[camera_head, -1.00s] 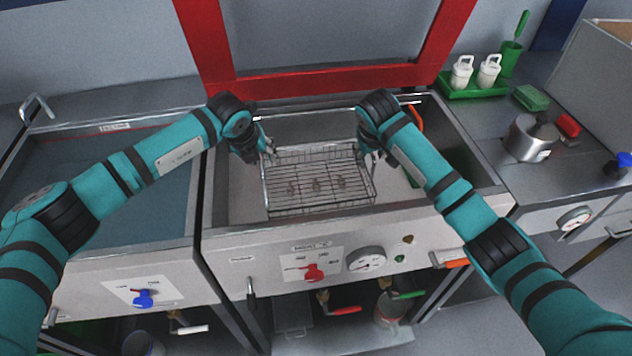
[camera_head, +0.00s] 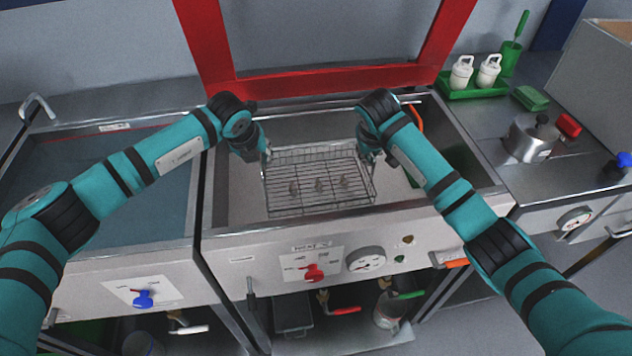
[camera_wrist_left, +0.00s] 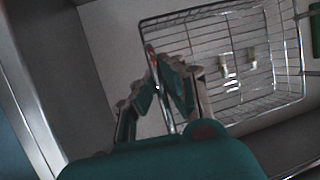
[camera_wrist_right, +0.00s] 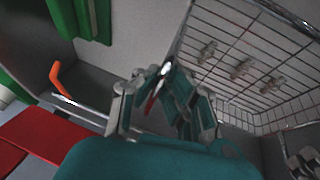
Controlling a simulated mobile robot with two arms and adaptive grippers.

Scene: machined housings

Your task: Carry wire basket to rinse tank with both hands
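The wire basket (camera_head: 318,208) is a shallow wire mesh tray with several small metal parts in it. It sits inside the grey middle tank, between my grippers; I cannot tell whether it touches the tank floor. My left gripper (camera_head: 264,154) is shut on the basket's left handle, and the wrist view shows its fingers (camera_wrist_left: 160,82) around the wire. My right gripper (camera_head: 366,156) is shut on the right handle, also seen in the right wrist view (camera_wrist_right: 158,84). The left tank (camera_head: 95,195) holds blue-grey liquid and is probably the rinse tank.
A raised red-framed lid (camera_head: 325,82) stands behind the middle tank. A metal wall separates the two tanks. The right counter carries a green tray (camera_head: 475,90) with white bottles, a metal pot (camera_head: 530,138) and a red block (camera_head: 568,125). A tap (camera_head: 37,106) is at the back left.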

